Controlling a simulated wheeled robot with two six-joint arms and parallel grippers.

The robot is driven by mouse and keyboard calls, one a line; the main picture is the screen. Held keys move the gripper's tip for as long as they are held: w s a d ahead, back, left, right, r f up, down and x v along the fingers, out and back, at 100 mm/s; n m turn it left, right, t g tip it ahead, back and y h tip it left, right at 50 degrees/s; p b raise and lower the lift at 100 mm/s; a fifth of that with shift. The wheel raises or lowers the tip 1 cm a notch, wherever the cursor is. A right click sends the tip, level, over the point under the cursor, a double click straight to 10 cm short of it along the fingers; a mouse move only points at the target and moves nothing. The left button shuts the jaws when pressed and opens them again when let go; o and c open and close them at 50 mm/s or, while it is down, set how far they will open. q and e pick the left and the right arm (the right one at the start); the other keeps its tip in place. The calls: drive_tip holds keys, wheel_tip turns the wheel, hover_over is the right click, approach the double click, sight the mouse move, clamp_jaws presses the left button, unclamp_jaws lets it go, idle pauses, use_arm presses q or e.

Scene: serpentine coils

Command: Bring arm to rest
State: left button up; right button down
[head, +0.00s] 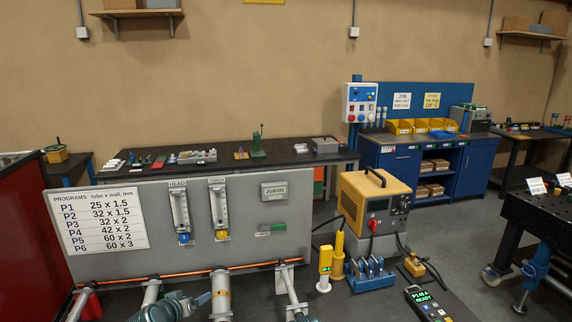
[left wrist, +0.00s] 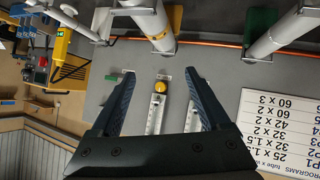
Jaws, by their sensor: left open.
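My left gripper (left wrist: 157,75) is open in the left wrist view, its two dark blue fingers apart with nothing between them. Beyond the fingers, the torch flowmeter with its yellow knob (left wrist: 160,86) shows upside down on the grey panel. In the head view, grey-green parts of my left gripper (head: 185,303) show at the bottom edge, in front of the panel (head: 160,200) and cut off by the frame. My right gripper cannot be made out in either view.
A copper tube (head: 190,274) runs low along the panel between several pale posts (head: 220,296). A yellow welding unit (head: 374,205) stands right of the panel, with a yellow torch holder (head: 325,262) nearby. A black perforated table (head: 540,222) is at far right. Grey floor (head: 455,240) lies open between.

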use_arm(q)
drive_tip(key=s+d+f+m+g+h+b, duration=0.1)
drive_tip(key=s+d+f+m+g, duration=0.2)
drive_tip(key=d, duration=0.4)
drive_tip(key=s+d+f+g, duration=0.3)
drive_tip(key=s+d+f, duration=0.15)
drive_tip(key=d, duration=0.25)
drive_tip(key=s+d+f+m+g+y, duration=0.1)
drive_tip(key=s+d+f+g+y, duration=0.1)
drive_tip(key=s, duration=0.4)
drive_tip(key=s+d+f+m+g+y+b, duration=0.1)
drive_tip(key=s+d+f+g+y, duration=0.1)
drive_tip(key=s, duration=0.4)
drive_tip(key=shift+s+d+f+g, duration=0.25)
drive_tip(key=shift+d+f+g, duration=0.1)
drive_tip(key=shift+d+g, duration=0.55)
